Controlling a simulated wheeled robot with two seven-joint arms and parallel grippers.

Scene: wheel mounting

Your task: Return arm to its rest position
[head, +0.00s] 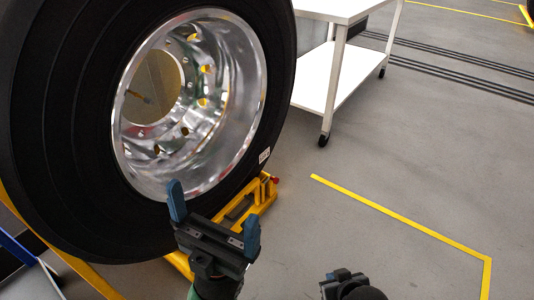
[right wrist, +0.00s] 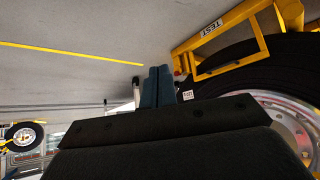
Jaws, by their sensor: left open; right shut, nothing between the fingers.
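My left gripper (head: 213,218) is open and empty in the head view, its two blue fingers spread in front of the lower part of the big wheel. My right gripper (head: 345,284) shows only in part at the bottom edge of the head view, to the right of the left one. In the right wrist view its blue fingers (right wrist: 158,86) are together with nothing between them. The large black tire (head: 70,130) with its shiny metal rim (head: 245,75) fills the left of the head view. The tire also shows at the right of the right wrist view (right wrist: 240,92).
A yellow wheel stand (head: 262,196) is under the tire. A white cart (head: 318,75) on casters stands behind, right of the tire. A yellow floor line (head: 400,218) runs across the grey floor. The floor at the right is clear.

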